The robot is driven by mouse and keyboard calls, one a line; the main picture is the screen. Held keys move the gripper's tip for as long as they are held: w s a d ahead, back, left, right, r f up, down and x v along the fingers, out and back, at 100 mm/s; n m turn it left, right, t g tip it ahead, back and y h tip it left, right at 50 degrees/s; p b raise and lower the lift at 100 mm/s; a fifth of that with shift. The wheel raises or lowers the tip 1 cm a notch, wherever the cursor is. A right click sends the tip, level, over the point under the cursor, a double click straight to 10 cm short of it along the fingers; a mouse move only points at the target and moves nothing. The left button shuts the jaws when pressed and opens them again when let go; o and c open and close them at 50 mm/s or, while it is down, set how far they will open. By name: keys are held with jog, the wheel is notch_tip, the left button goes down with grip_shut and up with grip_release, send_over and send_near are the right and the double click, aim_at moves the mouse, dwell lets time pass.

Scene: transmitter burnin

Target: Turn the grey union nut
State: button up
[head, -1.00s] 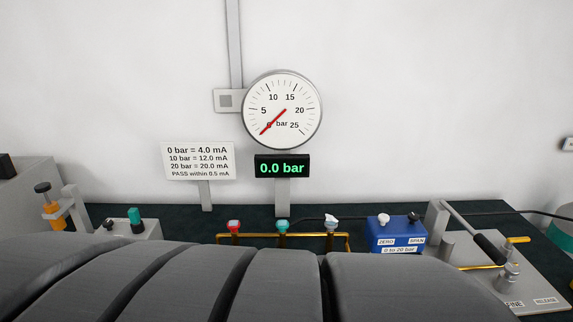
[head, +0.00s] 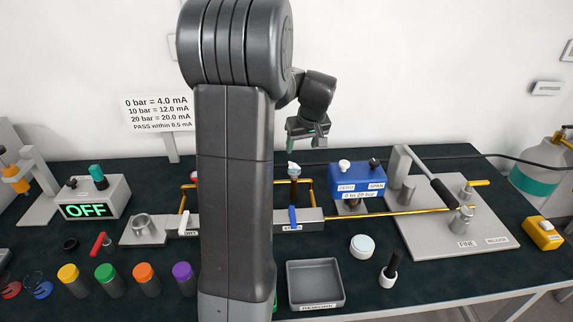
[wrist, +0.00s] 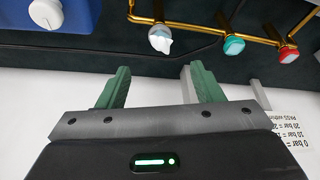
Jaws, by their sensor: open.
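The blue transmitter box (head: 357,181), labelled ZERO and SPAN, stands right of centre on the dark bench. A small grey round part (head: 350,207) sits under its front; it looks like the union nut, but its shape is partly hidden. My gripper (head: 307,140) hangs above and left of the box, near the wall, touching nothing that I can see. In the wrist view my gripper (wrist: 159,68) has its two green fingers apart and empty. That view shows the box's corner (wrist: 75,18) at upper left and a white valve knob (wrist: 160,39) beyond the fingers; no nut shows there.
A brass manifold (head: 312,188) runs left of the box, partly behind my arm. A pump plate (head: 430,235) with a lever stands to the right. A grey tray (head: 315,285), a round white-topped part (head: 362,246) and coloured cylinders (head: 107,278) occupy the front.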

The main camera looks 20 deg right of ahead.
aim_at(294, 170)
jog(key=p+x, duration=0.2)
jog(key=x, duration=1.1)
jog(key=shift+w+f, duration=0.2)
jog(key=shift+f, duration=0.05)
jog(key=c, duration=0.9)
